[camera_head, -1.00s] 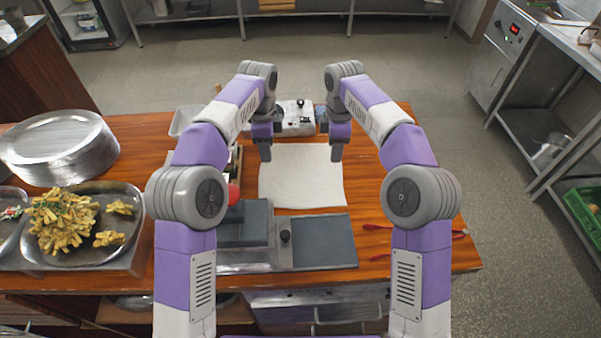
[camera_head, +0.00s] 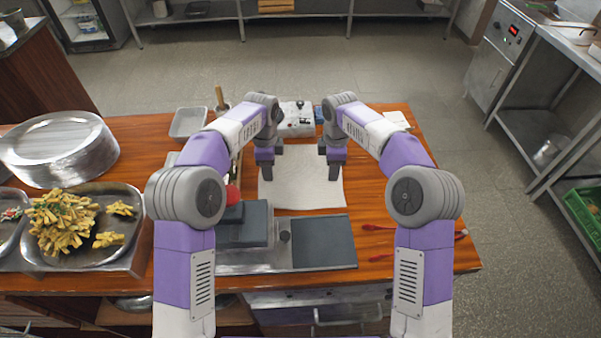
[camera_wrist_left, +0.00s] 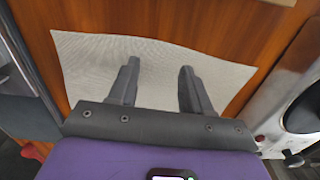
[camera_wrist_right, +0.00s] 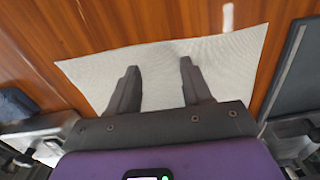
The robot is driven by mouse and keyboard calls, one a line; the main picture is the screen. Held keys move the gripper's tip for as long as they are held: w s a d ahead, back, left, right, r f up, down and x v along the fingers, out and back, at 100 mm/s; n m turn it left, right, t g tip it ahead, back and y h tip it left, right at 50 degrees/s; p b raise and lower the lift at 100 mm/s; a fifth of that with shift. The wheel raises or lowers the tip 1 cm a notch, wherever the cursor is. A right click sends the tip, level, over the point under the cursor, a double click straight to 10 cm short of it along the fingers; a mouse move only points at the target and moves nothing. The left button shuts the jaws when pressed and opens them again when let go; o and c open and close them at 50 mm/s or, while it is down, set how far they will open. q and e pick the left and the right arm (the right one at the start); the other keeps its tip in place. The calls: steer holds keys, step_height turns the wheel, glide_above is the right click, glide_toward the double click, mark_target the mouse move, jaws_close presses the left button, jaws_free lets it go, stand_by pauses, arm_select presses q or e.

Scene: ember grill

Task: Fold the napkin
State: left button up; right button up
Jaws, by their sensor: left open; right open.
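In the left wrist view the napkin (camera_wrist_left: 85,62) extends under the open fingers of the left gripper (camera_wrist_left: 157,75). In the right wrist view the napkin (camera_wrist_right: 235,60) lies under the open fingers of the right gripper (camera_wrist_right: 158,75). Both grippers are empty. Whether the fingertips touch the cloth cannot be told.
A black-and-grey device (camera_head: 325,240) stands at the near side of the napkin. A control box (camera_head: 298,118) is behind it. Red tongs (camera_head: 380,227) lie at the right. Stacked plates (camera_head: 60,140) and a tray of fries (camera_head: 65,222) stand at the left.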

arm_select(q)
steer(key=shift+f, duration=0.15)
arm_select(e)
steer(key=shift+f, duration=0.15)
arm_select(q)
jaws_close()
arm_select(e)
jaws_close()
